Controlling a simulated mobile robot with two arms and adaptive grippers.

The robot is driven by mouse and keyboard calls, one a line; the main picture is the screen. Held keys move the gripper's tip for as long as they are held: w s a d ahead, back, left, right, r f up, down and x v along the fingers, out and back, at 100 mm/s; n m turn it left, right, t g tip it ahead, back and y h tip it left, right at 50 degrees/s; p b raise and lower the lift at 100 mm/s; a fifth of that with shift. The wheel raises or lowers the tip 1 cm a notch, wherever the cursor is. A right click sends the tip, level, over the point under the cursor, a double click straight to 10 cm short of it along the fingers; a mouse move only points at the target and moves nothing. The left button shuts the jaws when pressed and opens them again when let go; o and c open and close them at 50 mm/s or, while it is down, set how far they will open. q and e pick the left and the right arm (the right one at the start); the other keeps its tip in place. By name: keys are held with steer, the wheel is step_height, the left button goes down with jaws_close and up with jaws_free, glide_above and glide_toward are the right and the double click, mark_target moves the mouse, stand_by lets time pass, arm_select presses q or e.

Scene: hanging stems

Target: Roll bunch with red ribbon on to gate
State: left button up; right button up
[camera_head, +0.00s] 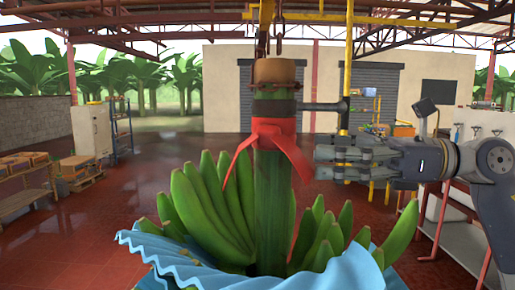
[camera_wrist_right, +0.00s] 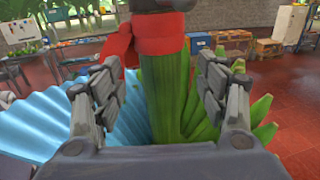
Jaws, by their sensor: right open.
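A bunch of green bananas (camera_head: 205,205) hangs by its thick green stem (camera_head: 272,205) from a chain and hook (camera_head: 264,40). A red ribbon (camera_head: 273,132) is tied around the stem, and it also shows in the right wrist view (camera_wrist_right: 160,35). A dark bar (camera_head: 325,106) sticks out to the right from the stem above the ribbon. My right gripper (camera_head: 320,160) is open, just right of the stem at ribbon height. In the wrist view its fingers (camera_wrist_right: 158,85) flank the stem from the camera's side; contact is not visible. My left gripper is out of view.
Blue wavy plastic (camera_head: 190,268) surrounds the lower bunch. A yellow post (camera_head: 349,60) stands behind on the right, under overhead beams. White sinks (camera_head: 490,125) are at the right, wooden pallets (camera_head: 80,168) at the left. The red floor (camera_head: 140,185) at left is mostly clear.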

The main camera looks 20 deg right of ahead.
mark_target(276, 152)
steer(key=x, duration=0.1)
steer(key=p+x, duration=0.2)
steer(key=shift+w+a+r, duration=0.15)
steer(key=shift+a+r, duration=0.1)
steer(key=shift+a, duration=0.1)
steer(key=p+x, duration=0.1)
steer(key=x, duration=0.3)
steer(key=shift+w+a+f+p, duration=0.15)
steer(key=shift+a+p, duration=0.05)
steer(key=shift+p, duration=0.2)
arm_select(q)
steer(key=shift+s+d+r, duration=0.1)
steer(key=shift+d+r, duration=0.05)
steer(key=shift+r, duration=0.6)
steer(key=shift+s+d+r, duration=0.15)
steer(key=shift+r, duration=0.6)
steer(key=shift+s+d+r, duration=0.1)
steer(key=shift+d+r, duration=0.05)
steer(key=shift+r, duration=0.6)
arm_select(e)
steer(key=shift+w+a+f, duration=0.1)
steer(key=shift+a, duration=0.1)
